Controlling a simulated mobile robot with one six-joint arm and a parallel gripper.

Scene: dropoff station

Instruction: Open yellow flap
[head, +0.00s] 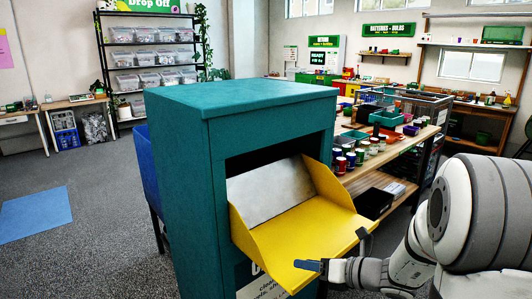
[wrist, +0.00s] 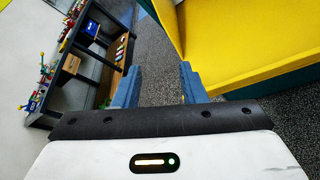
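The yellow flap (head: 310,215) is on the front of a teal drop box (head: 235,140). It is tilted outward and down, with yellow side walls and a pale grey panel behind it inside the opening. My gripper (head: 336,251) is at the flap's front lower edge. In the wrist view, my gripper (wrist: 159,86) is open, with two blue fingers apart and only carpet between them. The yellow flap (wrist: 235,50) lies just right of the right finger there. I cannot tell whether the finger touches it.
A wooden workbench (head: 390,150) with jars and coloured bins stands behind and right of the box. A black shelf (head: 150,60) with clear bins is at the back left. Grey carpet with a blue mat (head: 35,213) lies open on the left.

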